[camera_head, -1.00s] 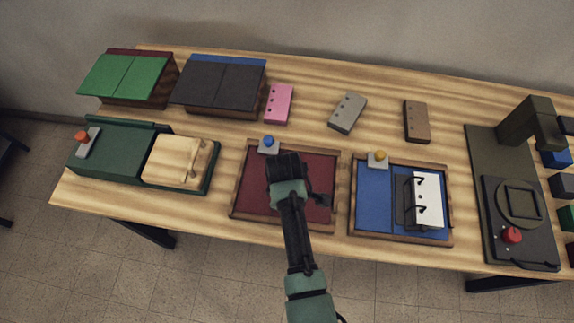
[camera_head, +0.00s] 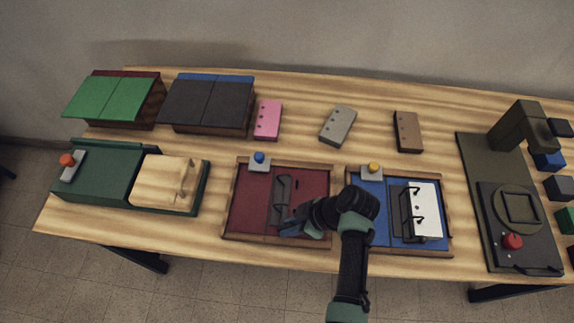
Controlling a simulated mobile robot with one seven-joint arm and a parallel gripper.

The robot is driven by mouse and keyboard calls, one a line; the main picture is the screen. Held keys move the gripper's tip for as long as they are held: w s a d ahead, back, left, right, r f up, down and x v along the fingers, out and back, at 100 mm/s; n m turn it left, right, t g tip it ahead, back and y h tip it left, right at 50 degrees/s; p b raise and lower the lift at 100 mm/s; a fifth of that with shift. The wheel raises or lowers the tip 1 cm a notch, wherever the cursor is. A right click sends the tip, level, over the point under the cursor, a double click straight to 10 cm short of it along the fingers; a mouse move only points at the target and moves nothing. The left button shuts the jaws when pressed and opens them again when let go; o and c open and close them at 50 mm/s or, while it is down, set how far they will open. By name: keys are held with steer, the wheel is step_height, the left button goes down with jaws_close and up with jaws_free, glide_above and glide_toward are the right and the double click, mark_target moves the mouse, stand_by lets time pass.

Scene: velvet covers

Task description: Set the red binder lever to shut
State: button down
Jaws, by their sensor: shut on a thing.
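The red binder (camera_head: 245,205) lies open and flat in a wooden-rimmed tray at the front middle of the table. Its grey ring mechanism (camera_head: 281,198) stands along the middle of the dark red cover. My gripper (camera_head: 289,228) reaches in from the right, low over the front end of this mechanism. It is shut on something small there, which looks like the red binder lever. The lever itself is hidden behind the fingers, so its position cannot be told.
A grey block with a blue knob (camera_head: 259,158) sits at the tray's back edge. A blue binder (camera_head: 372,205) with white paper (camera_head: 425,208) lies just right, under my arm. Pink (camera_head: 268,120), grey (camera_head: 338,125) and brown (camera_head: 407,131) punched blocks lie behind, with bare wood between.

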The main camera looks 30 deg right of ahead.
steer(key=shift+d+f+t+y+b, duration=0.25)
steer(key=shift+t+y+b, duration=0.3)
steer(key=shift+b, duration=0.35)
steer(key=shift+s, duration=0.1)
steer(key=c, duration=0.7)
jaws_free()
steer(key=shift+c, duration=0.2)
steer(key=v, duration=1.3)
steer(key=shift+d+b, duration=0.1)
steer(key=shift+b, duration=0.2)
